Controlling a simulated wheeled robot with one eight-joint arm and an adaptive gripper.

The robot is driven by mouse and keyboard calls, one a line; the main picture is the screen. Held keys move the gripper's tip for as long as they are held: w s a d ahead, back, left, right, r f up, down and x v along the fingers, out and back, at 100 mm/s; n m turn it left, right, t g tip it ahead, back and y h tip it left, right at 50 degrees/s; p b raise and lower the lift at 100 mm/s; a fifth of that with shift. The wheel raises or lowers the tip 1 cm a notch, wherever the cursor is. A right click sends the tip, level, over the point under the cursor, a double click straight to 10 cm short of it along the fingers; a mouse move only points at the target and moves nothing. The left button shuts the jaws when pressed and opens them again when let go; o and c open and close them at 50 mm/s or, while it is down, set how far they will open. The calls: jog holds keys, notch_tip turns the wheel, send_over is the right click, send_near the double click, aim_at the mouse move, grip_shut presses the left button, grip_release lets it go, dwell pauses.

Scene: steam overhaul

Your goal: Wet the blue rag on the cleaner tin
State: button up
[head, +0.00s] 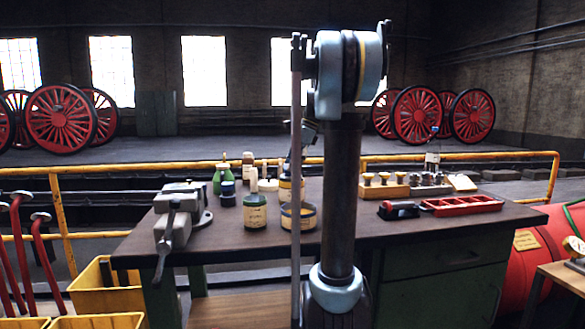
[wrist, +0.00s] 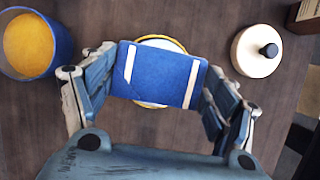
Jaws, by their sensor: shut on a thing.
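The blue rag (wrist: 160,74), a flat folded pad with white stripes, is between the fingers of my gripper (wrist: 158,78) in the wrist view. My gripper is shut on it by its left and right edges. A round tin (wrist: 163,40) with a pale yellow rim lies directly beneath the rag, which covers most of it. I cannot tell whether the rag touches the tin or hangs just above it.
A blue tin (wrist: 62,45) with yellow contents stands to the left and a cream lid with a black knob (wrist: 258,50) to the right. On the bench, a vise (head: 182,215), a labelled green tin (head: 255,212) and a red tray (head: 460,205) stand apart.

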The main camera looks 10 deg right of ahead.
jog(key=shift+f, duration=0.9)
dwell(1.4)
jog(key=shift+r, duration=3.55)
